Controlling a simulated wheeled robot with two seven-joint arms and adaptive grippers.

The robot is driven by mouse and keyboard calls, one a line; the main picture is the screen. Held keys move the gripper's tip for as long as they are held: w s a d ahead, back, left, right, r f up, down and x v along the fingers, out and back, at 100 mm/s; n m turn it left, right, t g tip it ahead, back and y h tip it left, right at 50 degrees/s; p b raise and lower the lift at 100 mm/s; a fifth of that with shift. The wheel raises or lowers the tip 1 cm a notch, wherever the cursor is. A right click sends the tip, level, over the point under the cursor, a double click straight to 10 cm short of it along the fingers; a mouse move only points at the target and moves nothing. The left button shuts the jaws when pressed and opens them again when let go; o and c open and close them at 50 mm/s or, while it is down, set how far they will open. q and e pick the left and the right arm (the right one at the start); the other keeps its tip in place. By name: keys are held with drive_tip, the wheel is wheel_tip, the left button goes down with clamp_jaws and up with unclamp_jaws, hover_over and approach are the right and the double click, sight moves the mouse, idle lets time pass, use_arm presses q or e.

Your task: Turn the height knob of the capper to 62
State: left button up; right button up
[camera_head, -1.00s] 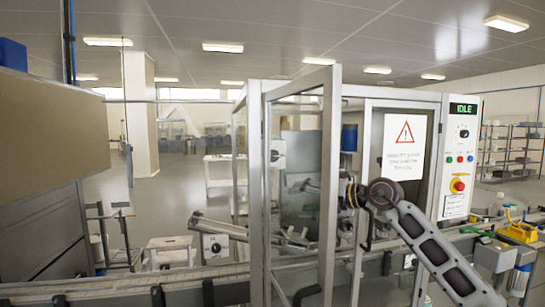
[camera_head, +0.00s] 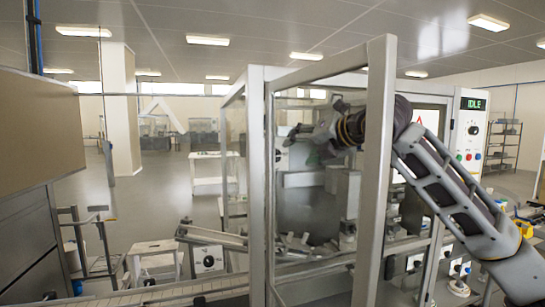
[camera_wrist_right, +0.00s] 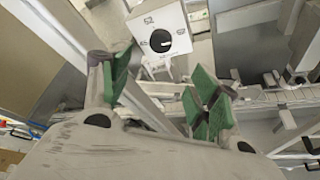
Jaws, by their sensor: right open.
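In the right wrist view, a white box face carries a dark round knob (camera_wrist_right: 160,41) with a light pointer mark and printed numbers, one reading 62 at its upper left. The head view shows a knob on a white plate (camera_head: 209,262) at lower left and another dark knob (camera_head: 278,155) behind the frame; I cannot tell which is the wrist-view one. My right gripper (camera_head: 298,133) reaches left behind the capper's metal frame post. Its green-padded fingers (camera_wrist_right: 162,88) are apart and empty, with the knob beyond them, not touched. My left gripper is not in view.
The metal frame posts (camera_head: 376,170) stand in front of my right gripper. A conveyor (camera_head: 180,290) runs along the bottom. The control panel (camera_head: 470,125) at right reads IDLE. A brown panel (camera_head: 35,125) stands at left. Open floor lies behind.

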drive_tip(key=p+x, duration=0.4)
drive_tip(key=x, duration=0.9)
drive_tip(key=shift+w+p, duration=0.35)
drive_tip(key=shift+a, duration=0.1)
idle(0.4)
drive_tip(key=c, duration=1)
